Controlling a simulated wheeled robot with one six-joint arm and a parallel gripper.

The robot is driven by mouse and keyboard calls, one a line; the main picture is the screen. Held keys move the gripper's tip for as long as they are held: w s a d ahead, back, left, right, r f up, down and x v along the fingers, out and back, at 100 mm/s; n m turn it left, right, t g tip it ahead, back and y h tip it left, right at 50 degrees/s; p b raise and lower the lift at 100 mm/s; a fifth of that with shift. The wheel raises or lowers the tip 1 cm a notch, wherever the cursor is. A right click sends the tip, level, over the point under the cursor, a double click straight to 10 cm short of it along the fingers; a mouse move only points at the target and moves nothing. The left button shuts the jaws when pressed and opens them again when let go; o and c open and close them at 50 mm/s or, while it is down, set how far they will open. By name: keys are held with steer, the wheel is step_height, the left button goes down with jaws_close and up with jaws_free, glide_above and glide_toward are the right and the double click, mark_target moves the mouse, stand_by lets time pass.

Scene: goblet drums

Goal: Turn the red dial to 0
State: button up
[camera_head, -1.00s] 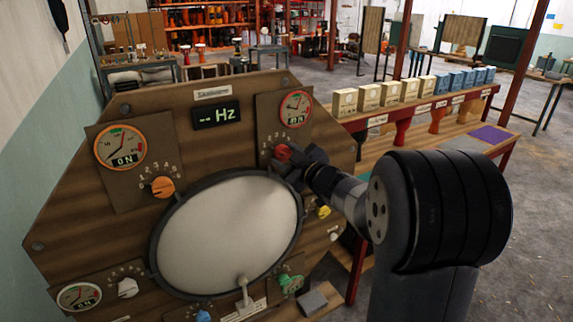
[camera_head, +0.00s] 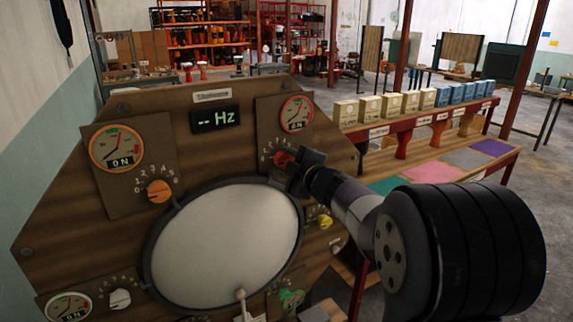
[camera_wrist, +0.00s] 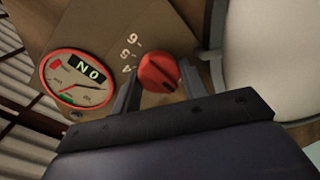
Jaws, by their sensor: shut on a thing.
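The red dial (camera_head: 284,157) is on the upper right of the wooden panel, below a red-rimmed gauge (camera_head: 297,114) that reads ON. My gripper (camera_head: 298,168) reaches it from the right and covers part of it. In the wrist view the red dial (camera_wrist: 159,72) sits between the two dark fingers (camera_wrist: 158,92), and the gripper is shut on it. The numbers 4, 5 and 6 show beside the dial there; the other numbers are hidden. The red-rimmed gauge (camera_wrist: 78,78) also shows in the wrist view, upside down.
The panel also carries an orange dial (camera_head: 159,190), a yellow dial (camera_head: 324,221), a green dial (camera_head: 291,298) and a white dial (camera_head: 120,298). A large white drumhead (camera_head: 225,245) fills its middle. A bench with cream and blue boxes (camera_head: 420,98) stands behind at right.

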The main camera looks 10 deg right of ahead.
stand_by(0.3)
steer(key=o, duration=1)
steer(key=shift+c, duration=0.2)
steer(key=shift+s+d, duration=0.1)
steer(key=v, duration=1)
steer(key=shift+s, duration=0.3)
steer(key=shift+w, duration=0.1)
steer(key=x, duration=1)
steer(key=shift+w, duration=0.3)
steer(key=shift+s, duration=0.15)
